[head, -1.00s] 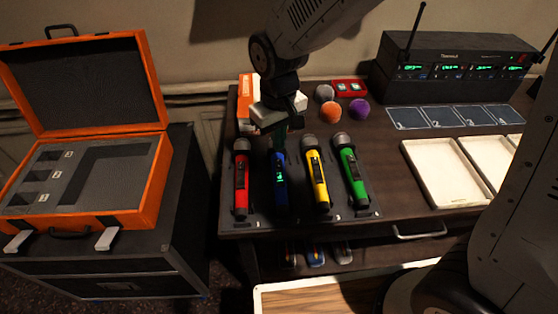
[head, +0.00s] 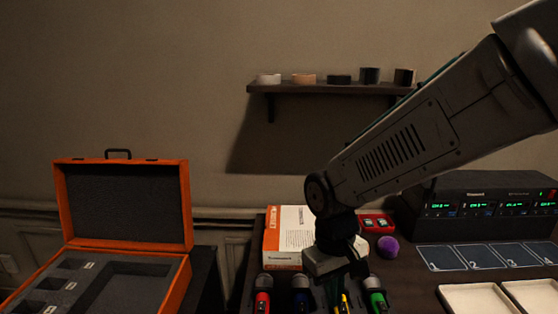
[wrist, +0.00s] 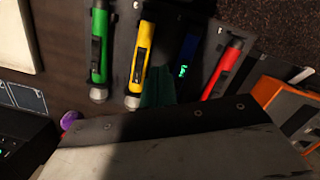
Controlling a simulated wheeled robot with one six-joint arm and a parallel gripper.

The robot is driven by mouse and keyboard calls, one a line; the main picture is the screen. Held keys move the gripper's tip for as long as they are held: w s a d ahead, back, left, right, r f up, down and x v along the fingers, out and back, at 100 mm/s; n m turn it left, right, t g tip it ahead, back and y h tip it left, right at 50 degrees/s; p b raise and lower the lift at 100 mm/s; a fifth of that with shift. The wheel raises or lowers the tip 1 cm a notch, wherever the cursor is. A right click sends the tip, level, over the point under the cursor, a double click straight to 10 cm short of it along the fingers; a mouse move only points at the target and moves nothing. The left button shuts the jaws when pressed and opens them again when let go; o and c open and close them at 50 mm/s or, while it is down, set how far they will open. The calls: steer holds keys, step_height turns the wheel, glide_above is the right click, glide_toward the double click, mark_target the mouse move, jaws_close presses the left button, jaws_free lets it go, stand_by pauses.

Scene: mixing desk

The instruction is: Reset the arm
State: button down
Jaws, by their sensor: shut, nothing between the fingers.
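My gripper (head: 334,293) hangs over the desk's microphone rack, between the blue microphone (head: 301,298) and the yellow microphone (head: 342,304) in the head view. Its teal fingers (wrist: 157,88) are shut and empty. In the wrist view they overlap the blue microphone (wrist: 187,58) and hide part of it. The red microphone (head: 262,301) and the green microphone (head: 376,299) lie at the two ends of the row. In the wrist view all the microphones lie in the rack below the fingers. The head view cuts off their lower ends.
An open orange case (head: 184,280) with grey foam stands left. Behind my gripper are a white-orange box (head: 288,236), a red case (head: 376,222) and a purple ball (head: 388,247). A receiver (head: 480,192), numbered cards (head: 484,257) and trays (head: 475,299) are right. A shelf (head: 330,89) hangs on the wall.

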steer(key=s+d+r+m+t, duration=0.2)
steer(key=s+d+r+m, duration=0.3)
steer(key=s+d+r, duration=0.6)
steer(key=s+d, duration=0.2)
steer(key=d, duration=0.2)
steer(key=shift+s+d+r+t+y, duration=0.35)
steer(key=shift+d+t+y, duration=0.05)
